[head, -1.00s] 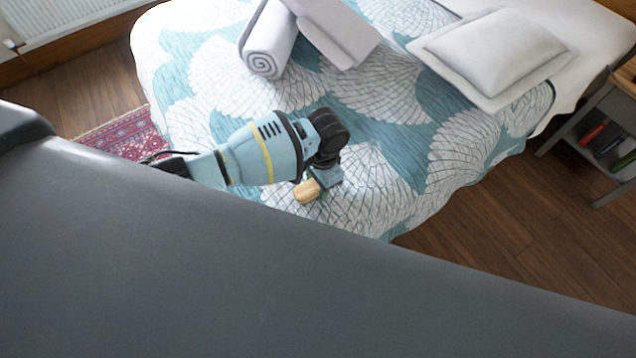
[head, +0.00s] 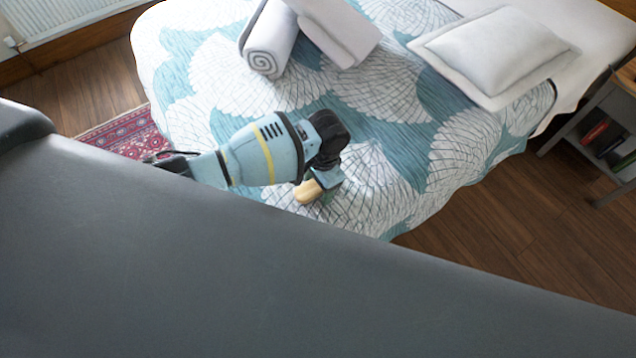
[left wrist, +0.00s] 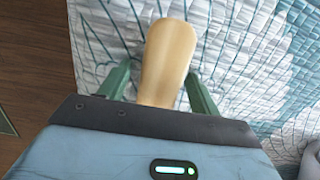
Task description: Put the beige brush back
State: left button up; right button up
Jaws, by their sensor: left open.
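The beige brush (head: 307,192) lies on the bed near its front edge; only part of it shows beside my left gripper (head: 322,188) in the head view. In the left wrist view the brush (left wrist: 168,58) is a smooth, rounded beige shape between the two green fingers of my left gripper (left wrist: 157,88). The fingers are open, with a gap showing on the left side of the brush and a smaller one on the right. The lower end of the brush is hidden behind the gripper body. My right gripper is not in view.
The bed (head: 390,100) has a teal and white patterned cover. Rolled towels (head: 268,50) and a pillow (head: 495,50) lie on it. A grey nightstand (head: 600,130) with books stands at the right. A red rug (head: 120,135) and wooden floor (head: 500,230) lie around the bed.

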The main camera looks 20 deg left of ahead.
pick_arm(q)
notch_tip(320, 180, up, 12)
jog(key=w+p, duration=0.1)
jog(key=shift+d+p, duration=0.4)
jog(key=shift+d, duration=0.05)
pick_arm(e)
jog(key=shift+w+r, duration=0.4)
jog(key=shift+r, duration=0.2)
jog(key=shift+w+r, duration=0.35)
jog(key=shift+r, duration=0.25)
pick_arm(q)
jog(key=s+d+f+n+t+h, duration=0.2)
jog(key=s+d+f+t+h, duration=0.4)
jog(key=s+d, duration=0.35)
jog(key=s+a+f+n+t+y, duration=0.1)
jog(key=s+a+f, duration=0.3)
jog(key=s+a, duration=0.4)
jog(key=s+a+f+n+t+y, duration=0.2)
jog(key=s+a+f, duration=0.2)
jog(key=s+a, duration=0.5)
jog(key=s, duration=0.3)
jog(key=shift+s+f+n+t, duration=0.3)
jog(key=shift+s, duration=0.1)
